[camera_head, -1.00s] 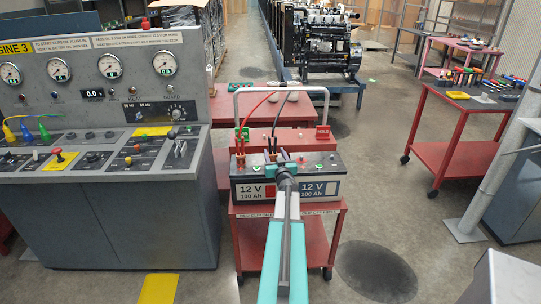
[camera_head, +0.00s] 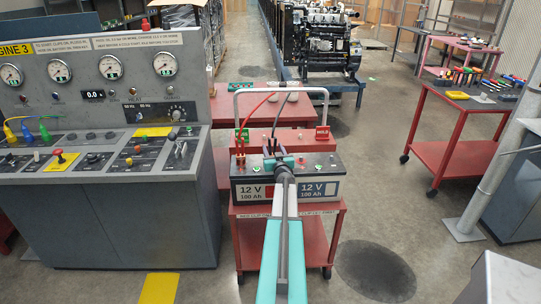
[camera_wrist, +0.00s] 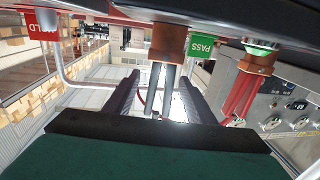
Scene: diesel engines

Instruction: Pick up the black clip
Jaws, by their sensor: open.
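The black clip (camera_head: 272,146) stands on the top of the 12 V battery (camera_head: 246,188), with its black cable rising from it. In the wrist view the black clip (camera_wrist: 164,74) shows its copper-coloured jaw and two dark handles. My gripper (camera_wrist: 160,88) is open, with one dark finger on each side of the clip's handles. Contact between fingers and clip cannot be made out. In the head view my gripper (camera_head: 277,160) is at the battery's top, and my arm partly hides the battery front.
A red clip (camera_head: 241,146) with a red cable stands left of the black one; its red handles (camera_wrist: 241,96) show in the wrist view. A grey handle frame (camera_head: 236,105) arches behind. A green PASS sign (camera_wrist: 201,45) is close by. The control desk (camera_head: 110,225) stands left.

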